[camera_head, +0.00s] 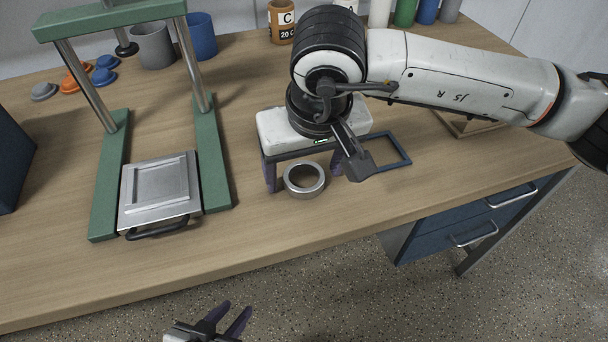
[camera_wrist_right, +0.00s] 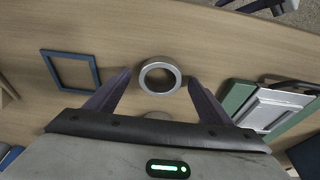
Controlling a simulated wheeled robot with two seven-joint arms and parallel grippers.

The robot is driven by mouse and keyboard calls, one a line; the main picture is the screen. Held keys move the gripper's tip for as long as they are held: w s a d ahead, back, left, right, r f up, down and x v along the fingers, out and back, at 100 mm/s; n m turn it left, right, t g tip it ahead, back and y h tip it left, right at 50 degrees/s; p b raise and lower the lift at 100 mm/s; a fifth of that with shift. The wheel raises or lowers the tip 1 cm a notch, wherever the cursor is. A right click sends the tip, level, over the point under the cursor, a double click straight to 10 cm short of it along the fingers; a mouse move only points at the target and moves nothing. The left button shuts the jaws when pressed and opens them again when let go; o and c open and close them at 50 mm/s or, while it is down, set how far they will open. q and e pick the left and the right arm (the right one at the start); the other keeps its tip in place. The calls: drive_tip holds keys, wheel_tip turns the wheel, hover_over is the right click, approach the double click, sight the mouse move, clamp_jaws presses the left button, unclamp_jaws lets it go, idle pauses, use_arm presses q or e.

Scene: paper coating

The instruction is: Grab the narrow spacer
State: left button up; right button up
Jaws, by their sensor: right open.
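A silver metal ring (camera_head: 304,191), which looks like a spacer, lies flat on the wooden table; I cannot tell for sure that it is the narrow one. My right gripper (camera_head: 313,181) is open above the table, with its fingers on either side of the ring and apart from it. In the right wrist view the ring (camera_wrist_right: 160,91) sits between the fingertips (camera_wrist_right: 159,76). A second round piece (camera_wrist_right: 158,115) shows behind it, partly hidden by the gripper body. My left gripper (camera_head: 228,322) is open and empty, low in front of the table.
A green press frame (camera_head: 107,180) with a metal plate (camera_head: 160,190) stands to the left. A blue square frame (camera_head: 402,147) lies right of my right gripper. Cups (camera_head: 153,46) and jars (camera_head: 281,22) stand at the back. The front table strip is clear.

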drive_tip(key=shift+c, duration=0.3)
drive_tip(key=c, duration=1.1)
drive_tip(key=shift+o, duration=0.2)
drive_tip(key=shift+r, duration=0.1)
